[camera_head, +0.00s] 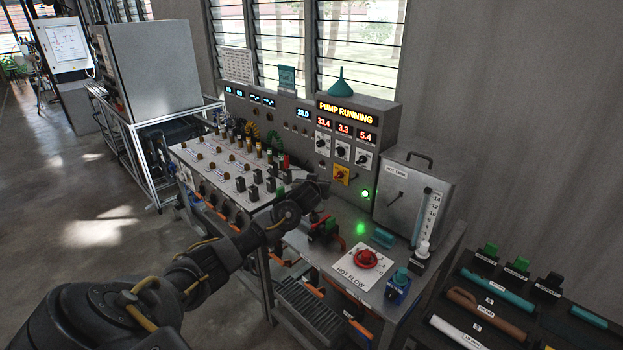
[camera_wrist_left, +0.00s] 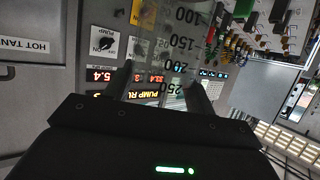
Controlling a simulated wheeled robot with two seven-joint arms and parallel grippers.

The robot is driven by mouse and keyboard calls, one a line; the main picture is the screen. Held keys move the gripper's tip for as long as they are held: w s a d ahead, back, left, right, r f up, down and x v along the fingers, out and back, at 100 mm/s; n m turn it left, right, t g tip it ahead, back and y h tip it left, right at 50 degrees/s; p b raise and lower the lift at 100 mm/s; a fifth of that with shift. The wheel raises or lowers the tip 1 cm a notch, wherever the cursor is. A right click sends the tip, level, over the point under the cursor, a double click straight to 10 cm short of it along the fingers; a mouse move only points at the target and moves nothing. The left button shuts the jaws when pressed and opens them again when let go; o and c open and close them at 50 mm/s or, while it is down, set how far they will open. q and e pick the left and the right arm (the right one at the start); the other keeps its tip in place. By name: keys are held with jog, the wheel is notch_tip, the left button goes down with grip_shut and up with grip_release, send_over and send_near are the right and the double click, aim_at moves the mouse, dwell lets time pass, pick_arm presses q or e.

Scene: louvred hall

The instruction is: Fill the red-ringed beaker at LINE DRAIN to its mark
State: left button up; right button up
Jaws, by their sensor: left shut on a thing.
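My left gripper (camera_head: 316,190) is over the bench in the head view, in front of the instrument panel. In the left wrist view its two fingers (camera_wrist_left: 160,85) are shut around a clear beaker (camera_wrist_left: 178,62). The beaker's printed marks 100, 150, 200 and 250 show upside down, and the panel shows through its wall. I cannot make out a red ring, a fill level or the beaker itself in the head view. No LINE DRAIN label is readable. A red and dark valve (camera_head: 323,228) sits just below the gripper. My right gripper is not in view.
The instrument panel (camera_head: 390,110) reads PUMP RUNNING. A HOT TANK (camera_head: 400,190) with a level gauge stands right of it. A tool tray (camera_head: 500,300) lies at lower right.

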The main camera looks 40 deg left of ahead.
pick_arm(q)
jog(key=s+d+r+m+t+h, duration=0.1)
jog(key=s+d+r+m+h, duration=0.15)
jog(key=d, duration=0.65)
jog(key=s+d+r+m+h, duration=0.1)
jog(key=s+d+r+h, duration=0.2)
jog(key=d, duration=0.6)
jog(key=s+d+r+m+t+h, duration=0.1)
jog(key=s+d+r+m, duration=0.15)
jog(key=d+r, duration=0.45)
jog(key=s+d+f+b, duration=0.6)
jog(key=s+f+b, duration=0.2)
jog(key=b, duration=0.6)
notch_tip(320, 180, down, 3)
jog(key=shift+d+r, duration=0.15)
jog(key=shift+d, duration=0.1)
